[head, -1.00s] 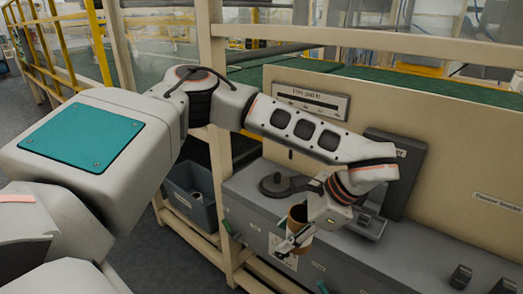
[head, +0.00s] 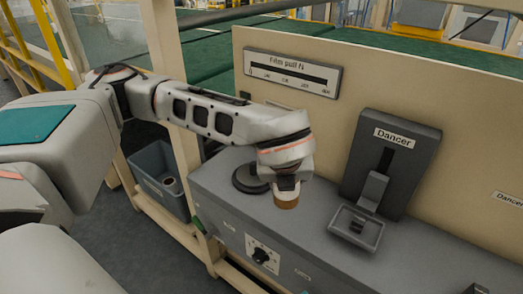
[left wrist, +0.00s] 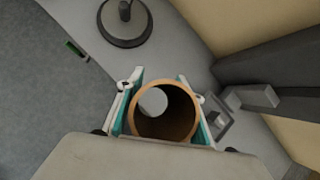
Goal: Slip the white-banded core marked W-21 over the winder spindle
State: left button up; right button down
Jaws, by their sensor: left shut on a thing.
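A brown hollow core (head: 286,202) hangs below my left gripper (head: 287,187) over the grey machine top. In the left wrist view the core (left wrist: 181,112) sits between the teal-lined fingers of my left gripper (left wrist: 163,104), and I look into its open bore. No W-21 mark is readable, and I cannot tell a white band from the pale fingers. The winder spindle (left wrist: 125,12), a short dark post on a round disc, stands apart from the core, at the top of the wrist view. In the head view its disc (head: 246,180) is partly hidden behind my wrist. My right gripper is out of view.
The Dancer unit (head: 395,150), with a tray-like part in front, stands right of the core. A film pull gauge (head: 291,73) is on the beige back panel (head: 330,120). A grey bin (head: 150,165) with a roll inside stands on the left. A dial (head: 262,255) faces front.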

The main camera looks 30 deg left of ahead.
pick_arm(q)
jog(key=w+a+f+m+g+h+b, duration=0.1)
jog(key=w+a+m+g+h, duration=0.1)
jog(key=m, duration=0.6)
jog(key=w+a+f+m+g+h+b, duration=0.1)
jog(key=w+a+m+g+h+b, duration=0.1)
jog(key=a+m, duration=0.4)
jog(key=w+a+f+m+g+h+b, duration=0.1)
jog(key=w+a+m+h, duration=0.3)
jog(key=m, duration=0.6)
jog(key=shift+w+a+m+g+h, duration=0.3)
jog(key=shift+w+a+g, duration=0.1)
jog(key=shift+g, duration=0.5)
jog(key=shift+f+b, duration=0.55)
jog(key=shift+f, duration=1.1)
jog(key=shift+f+b, duration=0.5)
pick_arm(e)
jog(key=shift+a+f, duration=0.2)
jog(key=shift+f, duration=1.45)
pick_arm(q)
jog(key=shift+w, duration=0.1)
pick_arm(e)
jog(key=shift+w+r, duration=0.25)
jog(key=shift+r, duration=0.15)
pick_arm(q)
jog(key=shift+f, duration=0.4)
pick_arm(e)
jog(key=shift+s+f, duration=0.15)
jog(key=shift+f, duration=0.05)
